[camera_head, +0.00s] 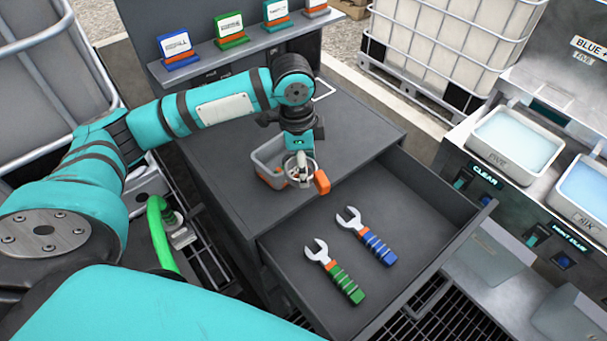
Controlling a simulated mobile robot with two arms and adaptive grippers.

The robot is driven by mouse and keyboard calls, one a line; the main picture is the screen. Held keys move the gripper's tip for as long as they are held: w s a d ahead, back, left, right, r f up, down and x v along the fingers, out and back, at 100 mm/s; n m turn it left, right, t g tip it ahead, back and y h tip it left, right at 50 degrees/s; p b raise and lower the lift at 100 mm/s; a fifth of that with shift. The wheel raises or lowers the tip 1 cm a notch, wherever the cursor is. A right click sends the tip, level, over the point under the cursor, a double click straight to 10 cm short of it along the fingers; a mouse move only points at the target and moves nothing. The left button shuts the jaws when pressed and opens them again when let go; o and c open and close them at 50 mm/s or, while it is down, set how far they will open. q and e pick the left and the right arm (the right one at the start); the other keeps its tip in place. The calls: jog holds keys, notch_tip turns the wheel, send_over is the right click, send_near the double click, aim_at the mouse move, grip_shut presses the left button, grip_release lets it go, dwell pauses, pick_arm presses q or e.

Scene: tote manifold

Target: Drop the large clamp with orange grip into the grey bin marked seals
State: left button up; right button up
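A large clamp with a pale metal ring and an orange grip (321,182) hangs at my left gripper (301,160). The gripper points down and its fingers look closed on the clamp, though they are small and partly hidden. A grey bin (258,161) stands on the cabinet top, just left of and behind the clamp. Something orange shows inside the bin. The gripper and clamp overlap the bin's right side in the picture, and the height between them is hard to judge. No marking on the bin is readable. My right gripper is out of view.
An open drawer (420,205) holds a green-handled wrench (342,280) and a blue-handled wrench (374,245). A shelf (245,43) with several coloured labelled blocks stands behind. Basins of pale blue liquid (517,140) are at right. The cabinet top (215,160) is mostly clear.

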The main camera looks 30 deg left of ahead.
pick_arm(q)
jog(key=w+a+r+m+g+p, duration=0.1)
jog(key=w+a+r+m+p, duration=0.3)
jog(key=w+a+m+p, duration=0.5)
jog(key=shift+s+d+f+m+b, duration=0.1)
jog(key=shift+s+f+m+b, duration=0.25)
jog(key=shift+f+m+b, duration=0.55)
jog(key=shift+s+d+f+m+b, duration=0.15)
jog(key=shift+s+f+m+b, duration=0.2)
jog(key=shift+f+m+b, duration=0.55)
jog(key=shift+s+d+f+m+b, duration=0.1)
jog(key=shift+s+f+m+b, duration=0.35)
jog(key=shift+b, duration=0.75)
jog(key=o, duration=1.3)
jog(key=shift+f, duration=0.1)
jog(key=shift+c, duration=0.2)
notch_tip(320, 180, up, 12)
jog(key=w+a, duration=0.1)
